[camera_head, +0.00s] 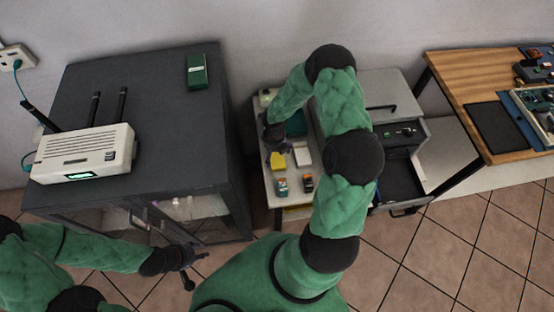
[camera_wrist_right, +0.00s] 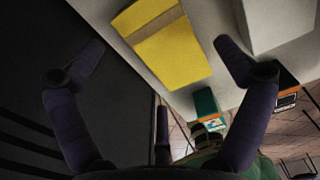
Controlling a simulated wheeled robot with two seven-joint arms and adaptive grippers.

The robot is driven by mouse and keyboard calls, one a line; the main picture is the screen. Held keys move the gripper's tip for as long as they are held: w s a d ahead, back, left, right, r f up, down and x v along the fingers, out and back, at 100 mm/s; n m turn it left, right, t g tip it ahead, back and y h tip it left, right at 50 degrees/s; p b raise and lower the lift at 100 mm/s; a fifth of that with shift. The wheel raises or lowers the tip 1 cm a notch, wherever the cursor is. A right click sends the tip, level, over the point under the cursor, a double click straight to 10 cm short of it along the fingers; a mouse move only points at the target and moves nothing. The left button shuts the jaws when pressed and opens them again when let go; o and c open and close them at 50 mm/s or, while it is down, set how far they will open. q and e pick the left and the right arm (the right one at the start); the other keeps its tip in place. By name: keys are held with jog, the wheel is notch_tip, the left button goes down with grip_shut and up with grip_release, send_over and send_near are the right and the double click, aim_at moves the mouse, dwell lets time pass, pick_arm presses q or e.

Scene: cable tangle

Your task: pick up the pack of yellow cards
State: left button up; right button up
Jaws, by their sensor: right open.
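The pack of yellow cards (camera_head: 278,161) lies on the narrow light table, near its left edge. In the right wrist view the yellow pack (camera_wrist_right: 172,50), with a duller band across it, lies beyond and between my spread fingers. My right gripper (camera_head: 276,146) is open and empty, reaching down over the table just behind the pack; its fingers also show in the right wrist view (camera_wrist_right: 160,50). Whether they touch the pack is not clear. My left gripper (camera_head: 198,268) hangs in front of the dark cabinet, fingers apart and empty.
On the narrow table (camera_head: 267,192), a white box (camera_head: 303,157) stands right of the pack, with a teal-and-orange box (camera_head: 281,186) and a dark-and-orange box (camera_head: 308,183) in front. A teal item (camera_head: 296,124) lies behind. The dark cabinet (camera_head: 150,85) borders the left side.

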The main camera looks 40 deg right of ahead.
aim_at(277, 158)
notch_tip(277, 158, down, 3)
jog(key=shift+r+b, duration=0.1)
jog(key=shift+b, duration=0.35)
jog(key=c, duration=1.1)
jog(key=shift+r, duration=0.1)
